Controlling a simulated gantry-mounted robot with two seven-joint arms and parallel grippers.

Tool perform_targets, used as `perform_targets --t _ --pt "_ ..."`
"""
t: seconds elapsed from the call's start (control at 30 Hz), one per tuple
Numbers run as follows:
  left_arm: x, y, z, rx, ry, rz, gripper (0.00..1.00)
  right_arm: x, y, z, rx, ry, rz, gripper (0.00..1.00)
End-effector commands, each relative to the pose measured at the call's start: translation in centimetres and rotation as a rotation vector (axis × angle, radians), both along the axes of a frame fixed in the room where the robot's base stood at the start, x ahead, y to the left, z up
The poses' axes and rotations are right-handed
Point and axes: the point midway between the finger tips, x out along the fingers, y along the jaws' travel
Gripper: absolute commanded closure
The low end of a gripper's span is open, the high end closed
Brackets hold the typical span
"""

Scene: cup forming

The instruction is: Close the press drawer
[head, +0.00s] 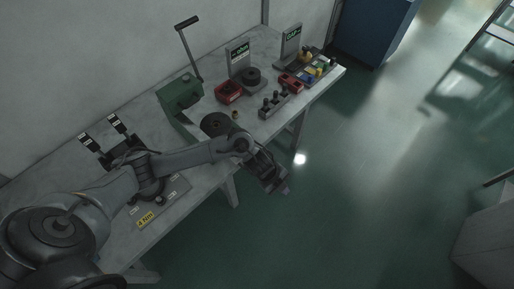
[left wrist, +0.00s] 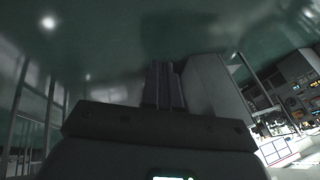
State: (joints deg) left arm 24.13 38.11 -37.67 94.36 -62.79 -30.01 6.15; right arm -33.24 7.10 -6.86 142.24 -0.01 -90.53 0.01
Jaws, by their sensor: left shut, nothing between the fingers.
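The green press (head: 180,93) stands on the workbench with its long lever (head: 188,48) raised. A green part extends from its base toward the front of the bench. I cannot tell how far the drawer is out, as my arm and a dark round part (head: 215,123) are close by. My left gripper (head: 281,187) is shut and empty. It hangs past the bench's front edge, above the floor, apart from the press and to its lower right. Its shut fingers (left wrist: 163,86) show in the left wrist view, with floor beyond. My right gripper is not in view.
The workbench (head: 297,113) holds a red bin (head: 228,92), a dark round disc (head: 252,75), a block with several dark pegs (head: 272,103) and upright signs (head: 238,56). A blue cabinet (head: 373,30) stands behind.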

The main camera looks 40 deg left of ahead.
Motion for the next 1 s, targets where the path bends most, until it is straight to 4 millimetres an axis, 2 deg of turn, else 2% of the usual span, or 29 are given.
perform_targets --t 0.03,0.2,0.3,0.4,0.53,0.67,1.0 --pt "0.7 2.9 3.4 0.023 0.043 0.000 1.00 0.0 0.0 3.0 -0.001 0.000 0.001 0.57" --pt "0.6 9.7 8.0 0.044 0.201 0.037 1.00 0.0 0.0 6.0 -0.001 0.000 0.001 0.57" --pt "0.4 12.3 9.9 0.047 0.264 0.069 1.00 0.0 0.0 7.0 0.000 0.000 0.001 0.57" --pt "0.1 13.7 10.9 0.044 0.303 0.090 1.00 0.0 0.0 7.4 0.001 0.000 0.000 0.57" --pt "0.0 14.1 10.6 0.042 0.320 0.101 1.00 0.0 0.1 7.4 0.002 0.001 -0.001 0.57" --pt "0.0 13.5 9.2 0.042 0.322 0.102 1.00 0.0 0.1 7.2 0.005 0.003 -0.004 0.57" --pt "0.0 11.3 3.4 0.042 0.320 0.099 1.00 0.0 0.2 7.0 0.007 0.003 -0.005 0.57"
